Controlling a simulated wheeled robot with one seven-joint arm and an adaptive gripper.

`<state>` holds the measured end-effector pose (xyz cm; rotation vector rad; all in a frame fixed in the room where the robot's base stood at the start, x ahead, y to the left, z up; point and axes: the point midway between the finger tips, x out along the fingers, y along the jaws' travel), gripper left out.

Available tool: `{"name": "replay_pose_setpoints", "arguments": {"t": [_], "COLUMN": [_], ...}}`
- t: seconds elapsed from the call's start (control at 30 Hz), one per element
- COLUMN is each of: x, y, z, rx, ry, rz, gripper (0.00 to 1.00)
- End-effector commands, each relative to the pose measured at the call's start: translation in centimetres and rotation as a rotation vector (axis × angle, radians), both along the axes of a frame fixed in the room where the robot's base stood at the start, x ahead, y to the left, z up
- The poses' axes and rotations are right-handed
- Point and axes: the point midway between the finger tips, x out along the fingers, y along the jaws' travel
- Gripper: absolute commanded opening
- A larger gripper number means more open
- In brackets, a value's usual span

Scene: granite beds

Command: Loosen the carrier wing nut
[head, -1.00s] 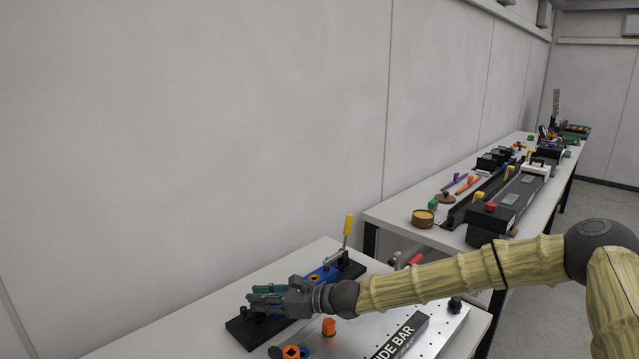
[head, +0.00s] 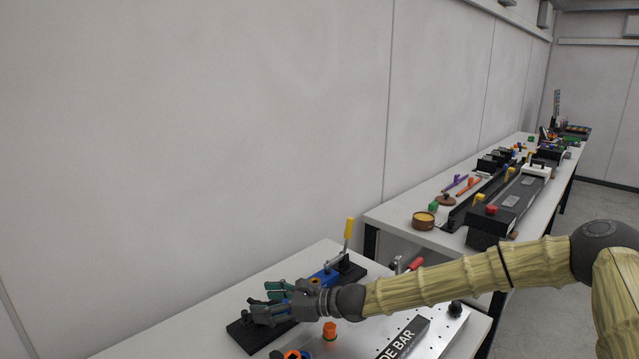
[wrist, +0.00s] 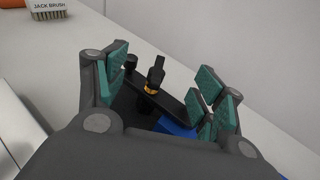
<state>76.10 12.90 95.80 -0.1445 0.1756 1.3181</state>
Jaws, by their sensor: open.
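In the wrist view a black upright piece with a flat wing-like top and a yellow-orange ring (wrist: 157,74), apparently the wing nut, stands on a black bar (wrist: 178,105). My gripper (wrist: 160,88) is open, its teal-padded fingers spread to either side of this piece, with no contact visible. Part of a blue body (wrist: 176,127), apparently the carrier, shows below the bar. In the head view my gripper (head: 268,300) is over the near end of the black fixture base (head: 250,335) and hides the wing nut. The blue body (head: 325,275) lies behind it.
A yellow-handled clamp (head: 348,228) rises at the fixture's far end. An orange knob (head: 330,331) and a perforated plate (head: 440,335) are close by. A brush block (wrist: 48,13) lies on the table in the wrist view. The wall runs behind the tables.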

Motion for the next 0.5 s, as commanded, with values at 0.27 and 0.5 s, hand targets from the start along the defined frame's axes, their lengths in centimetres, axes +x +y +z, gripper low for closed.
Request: {"name": "replay_pose_setpoints", "arguments": {"t": [0.27, 0.5], "x": [-0.5, -0.9], "y": [-2.1, -3.7], "z": [0.6, 1.1], "rx": [-0.001, 0.0], "ry": [0.001, 0.0], "rz": [-0.001, -0.001], "gripper": [0.69, 0.69]}}
